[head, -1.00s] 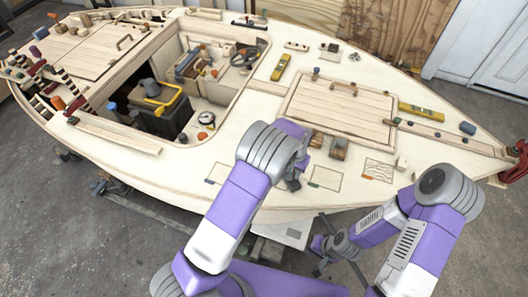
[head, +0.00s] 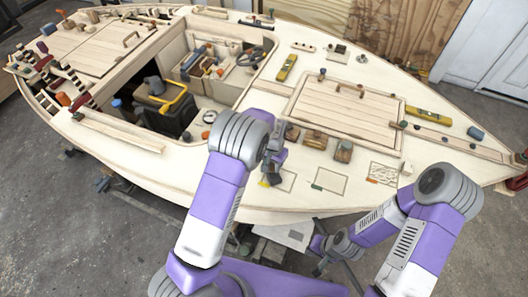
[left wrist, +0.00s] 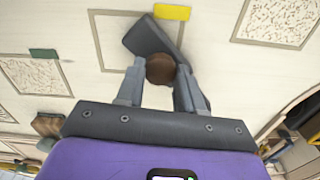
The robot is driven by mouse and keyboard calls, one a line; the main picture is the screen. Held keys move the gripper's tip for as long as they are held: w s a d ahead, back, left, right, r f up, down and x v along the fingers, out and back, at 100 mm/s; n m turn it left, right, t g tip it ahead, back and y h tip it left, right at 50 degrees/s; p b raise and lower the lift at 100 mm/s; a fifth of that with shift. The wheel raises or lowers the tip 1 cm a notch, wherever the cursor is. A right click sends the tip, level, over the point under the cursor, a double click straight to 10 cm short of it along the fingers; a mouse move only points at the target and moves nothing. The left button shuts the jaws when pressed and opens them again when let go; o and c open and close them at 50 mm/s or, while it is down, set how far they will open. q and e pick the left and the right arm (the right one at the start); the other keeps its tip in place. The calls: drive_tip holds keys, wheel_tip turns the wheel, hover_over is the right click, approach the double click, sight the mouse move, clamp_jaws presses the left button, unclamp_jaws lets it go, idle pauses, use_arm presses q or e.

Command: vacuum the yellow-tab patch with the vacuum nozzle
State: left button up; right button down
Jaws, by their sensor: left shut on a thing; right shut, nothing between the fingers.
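My left gripper (head: 274,152) is shut on the vacuum nozzle (left wrist: 150,36), a dark grey flat head with a round brown grip. In the left wrist view the fingers (left wrist: 160,72) clasp the brown grip. The nozzle head lies over the yellow-tab patch (left wrist: 97,38), an outlined area whose visible part looks bare. The yellow tab (left wrist: 172,12) is at the nozzle's upper right; it also shows in the head view (head: 264,183). Whether the nozzle touches the deck cannot be told. My right gripper (head: 320,262) is shut and empty beyond the hull's near edge.
A green-tab patch (head: 330,180) and an orange-tab patch (head: 384,172) lie to the right on the deck. Small wooden blocks (head: 314,139) stand behind them. A hatch (head: 340,103) is farther back. The open cockpit with a black bin (head: 165,118) is at left.

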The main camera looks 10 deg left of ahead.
use_arm(q)
drive_tip(key=shift+w+a, duration=0.2)
drive_tip(key=shift+a, duration=1.05)
wheel_tip(320, 180, up, 4)
drive_tip(key=shift+d+r+p, duration=0.1)
drive_tip(key=shift+p, duration=1.05)
drive_tip(key=shift+r+p, duration=1.35)
drive_tip(key=shift+r, duration=0.6)
